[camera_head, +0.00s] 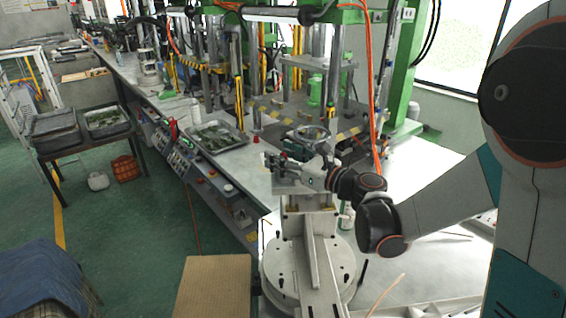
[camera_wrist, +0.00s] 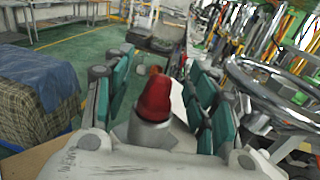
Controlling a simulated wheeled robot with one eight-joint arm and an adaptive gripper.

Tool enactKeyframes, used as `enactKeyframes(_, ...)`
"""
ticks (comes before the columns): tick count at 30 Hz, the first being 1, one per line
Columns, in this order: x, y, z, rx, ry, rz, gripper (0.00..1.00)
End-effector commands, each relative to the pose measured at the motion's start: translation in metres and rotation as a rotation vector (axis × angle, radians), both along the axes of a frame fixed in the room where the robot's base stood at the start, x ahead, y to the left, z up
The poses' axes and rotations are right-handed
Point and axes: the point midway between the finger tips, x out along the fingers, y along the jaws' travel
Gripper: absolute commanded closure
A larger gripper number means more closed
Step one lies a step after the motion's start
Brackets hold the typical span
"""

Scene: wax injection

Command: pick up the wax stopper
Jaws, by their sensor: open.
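A red, rounded stopper on a grey collar (camera_wrist: 155,100) shows between the fingers of my gripper (camera_wrist: 164,66) in the wrist view. I take it to be the wax stopper. My gripper is open, with a teal-padded finger on each side of the red piece and a visible gap on both sides. In the head view my gripper (camera_head: 278,166) is above the metal stand at the middle, and a small red spot (camera_head: 283,157) shows at its fingers. The lower part of the stopper is hidden by the gripper body in the wrist view.
A shiny handwheel (camera_wrist: 275,92) is close on the right in the wrist view; it also shows behind my gripper in the head view (camera_head: 309,134). A metal tray (camera_head: 217,137) lies on the bench to the left. Green press frames stand behind.

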Motion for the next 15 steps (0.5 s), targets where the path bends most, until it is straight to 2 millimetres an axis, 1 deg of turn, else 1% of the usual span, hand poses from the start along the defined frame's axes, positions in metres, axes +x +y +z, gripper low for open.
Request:
enactKeyframes(5, 0.0001, 0.0001, -0.0001, 0.000, 0.000, 0.000, 0.48)
enactKeyframes(8, 0.0001, 0.0001, -0.0001, 0.000, 0.000, 0.000, 0.68)
enactKeyframes(9, 0.0001, 0.0001, -0.0001, 0.000, 0.000, 0.000, 0.77)
enactKeyframes(11, 0.0001, 0.0000, -0.0001, 0.000, 0.000, 0.000, 0.91)
enactKeyframes(15, 0.0001, -0.0001, 0.0000, 0.000, 0.000, 0.000, 0.91)
